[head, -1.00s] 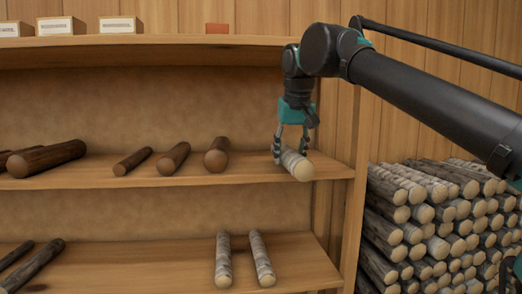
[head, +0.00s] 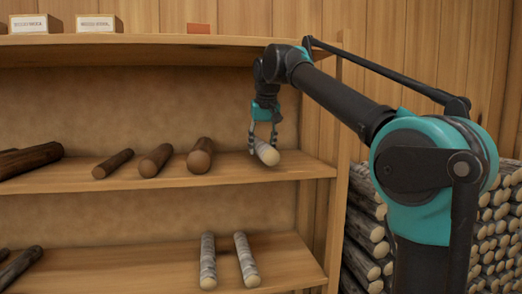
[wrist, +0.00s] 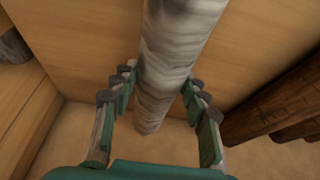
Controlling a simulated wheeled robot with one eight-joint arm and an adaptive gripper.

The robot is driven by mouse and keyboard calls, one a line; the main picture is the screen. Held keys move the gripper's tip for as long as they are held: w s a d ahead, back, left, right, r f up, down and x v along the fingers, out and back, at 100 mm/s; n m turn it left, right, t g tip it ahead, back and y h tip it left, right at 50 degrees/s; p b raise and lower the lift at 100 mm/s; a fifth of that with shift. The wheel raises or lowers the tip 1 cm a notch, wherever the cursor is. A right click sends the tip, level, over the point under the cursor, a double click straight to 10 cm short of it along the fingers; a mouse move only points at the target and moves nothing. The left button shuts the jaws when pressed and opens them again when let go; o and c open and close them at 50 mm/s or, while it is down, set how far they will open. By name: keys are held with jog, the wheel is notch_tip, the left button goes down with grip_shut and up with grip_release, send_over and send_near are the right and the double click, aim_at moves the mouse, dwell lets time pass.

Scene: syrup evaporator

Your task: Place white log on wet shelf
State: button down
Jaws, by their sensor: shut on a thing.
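A pale, birch-like white log (head: 268,154) is held above the right end of the middle shelf (head: 290,170). My gripper (head: 264,140) is shut on it from above. In the wrist view the log (wrist: 168,65) runs lengthwise between the two fingers (wrist: 160,97). Whether its underside touches the shelf is hard to tell. Two more white logs, a left one (head: 208,262) and a right one (head: 246,260), lie side by side on the lower shelf (head: 290,265). No wet label is readable on either shelf.
Brown logs (head: 200,157) lie left of the held log on the middle shelf. Dark logs (head: 20,266) lie at the lower shelf's left. Small labelled boxes (head: 98,23) and a reddish block (head: 199,29) stand on top. A log stack (head: 500,230) stands right of the shelving.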

aim_at(270, 152)
jog(key=shift+w+a+f, duration=0.25)
jog(key=shift+w+f, duration=0.25)
jog(key=shift+w, duration=0.35)
jog(key=shift+s+f, duration=0.1)
jog(key=shift+f, duration=0.15)
jog(key=shift+f, duration=0.1)
jog(key=c, duration=0.8)
grip_release()
jog(key=shift+r, duration=0.2)
jog(key=s+d, duration=0.1)
jog(key=s, duration=0.3)
jog(key=s+d, duration=0.1)
jog(key=s, duration=0.3)
jog(key=s+d+r, duration=0.1)
jog(key=s, duration=0.3)
jog(key=shift+d, duration=0.25)
